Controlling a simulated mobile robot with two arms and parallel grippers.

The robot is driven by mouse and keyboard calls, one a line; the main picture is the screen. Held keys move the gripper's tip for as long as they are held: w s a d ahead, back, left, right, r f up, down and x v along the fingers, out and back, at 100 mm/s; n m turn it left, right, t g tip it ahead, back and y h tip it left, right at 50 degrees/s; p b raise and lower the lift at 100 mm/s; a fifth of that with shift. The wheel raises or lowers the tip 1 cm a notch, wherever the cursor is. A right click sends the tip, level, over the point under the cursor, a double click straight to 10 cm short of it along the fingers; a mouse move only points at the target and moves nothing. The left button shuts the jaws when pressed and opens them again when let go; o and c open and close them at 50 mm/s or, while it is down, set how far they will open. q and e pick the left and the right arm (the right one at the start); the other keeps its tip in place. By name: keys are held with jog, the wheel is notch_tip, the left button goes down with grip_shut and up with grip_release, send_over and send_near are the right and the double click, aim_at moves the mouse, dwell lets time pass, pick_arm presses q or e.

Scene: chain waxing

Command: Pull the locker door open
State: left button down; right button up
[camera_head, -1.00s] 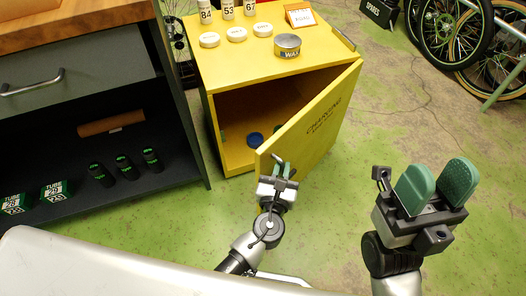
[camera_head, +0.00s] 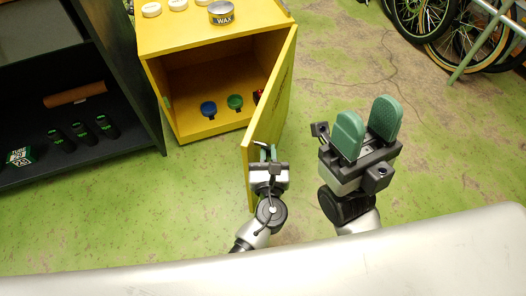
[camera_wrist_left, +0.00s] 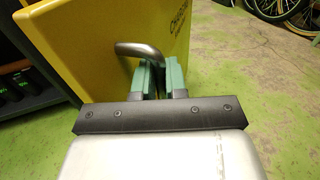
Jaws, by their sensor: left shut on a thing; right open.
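The yellow locker (camera_head: 157,85) stands at the upper middle of the head view. Its door (camera_head: 272,104) is swung wide open to the right, and the inside shows. My left gripper (camera_head: 267,155) is at the door's free edge. In the left wrist view its green fingers (camera_wrist_left: 160,78) are shut on the curved metal handle (camera_wrist_left: 138,48) of the door. My right gripper (camera_head: 368,125) is open and empty, to the right of the door and apart from it.
Inside the locker sit a blue item (camera_head: 209,109), a green item (camera_head: 235,102) and a partly hidden red one. A wax tin (camera_head: 221,13) stands on top. A dark shelf unit (camera_head: 140,60) is at left. Bicycle wheels (camera_head: 450,25) are at upper right. Green floor right of the door is free.

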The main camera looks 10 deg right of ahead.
pick_arm(q)
jog(key=shift+w+r, duration=0.1)
jog(key=c, duration=1.5)
grip_release()
jog(key=s+p, duration=0.1)
jog(key=s, duration=0.2)
jog(key=s+a, duration=0.1)
jog(key=s, duration=0.3)
jog(key=s+p, duration=0.1)
jog(key=s, duration=0.2)
jog(key=shift+s+a+p, duration=0.15)
jog(key=shift+s+p, duration=0.15)
jog(key=shift+s, duration=0.05)
